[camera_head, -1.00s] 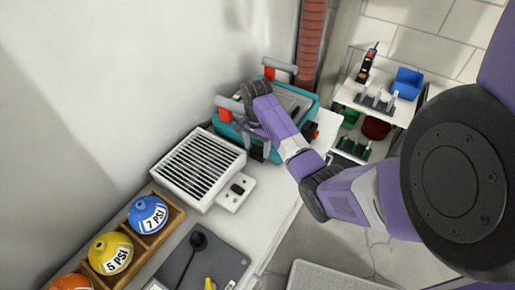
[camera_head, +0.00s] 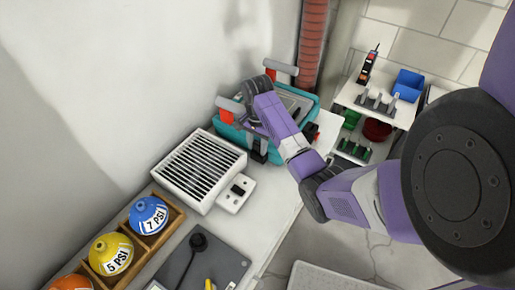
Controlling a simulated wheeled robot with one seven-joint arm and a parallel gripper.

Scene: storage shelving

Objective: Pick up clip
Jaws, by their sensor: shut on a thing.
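My gripper (camera_head: 248,122) is over the near left part of a teal case (camera_head: 262,142) with red and grey handles. The case stands at the far end of the white counter. My wrist and forearm cover part of the case and most of the gripper. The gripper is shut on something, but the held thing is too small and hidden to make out. I cannot pick out the clip with certainty.
A white slatted box (camera_head: 200,168) stands in front of the case. A wooden rack (camera_head: 172,222) holds coloured balls at the lower left. A dark grey board (camera_head: 215,262) lies at the counter's front. A white shelf (camera_head: 385,112) with small items stands at the right back.

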